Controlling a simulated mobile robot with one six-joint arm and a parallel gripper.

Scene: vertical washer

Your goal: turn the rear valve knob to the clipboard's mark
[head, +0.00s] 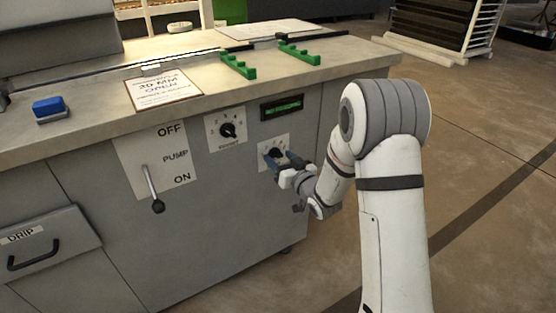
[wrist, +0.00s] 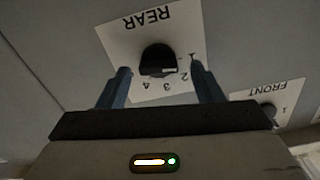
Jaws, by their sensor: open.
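The rear valve knob (wrist: 158,60) is black and round, on a white plate marked REAR, upside down in the wrist view. Digits 1 to 4 show around it. A white mark sits on its lower right rim, on the side of the 2 and 3; the exact setting is unclear. The knob also shows in the head view (head: 274,153), partly covered. My gripper (wrist: 160,69) is open, its blue fingers on either side of the knob with gaps visible; in the head view it is at the panel (head: 282,160).
The front knob (head: 228,130) is close by on the left in the head view. Left of it is the pump lever (head: 152,190), pointing down toward ON. A green display (head: 282,107) is above the rear knob. Green brackets (head: 239,66) and a blue block (head: 49,107) are on the counter.

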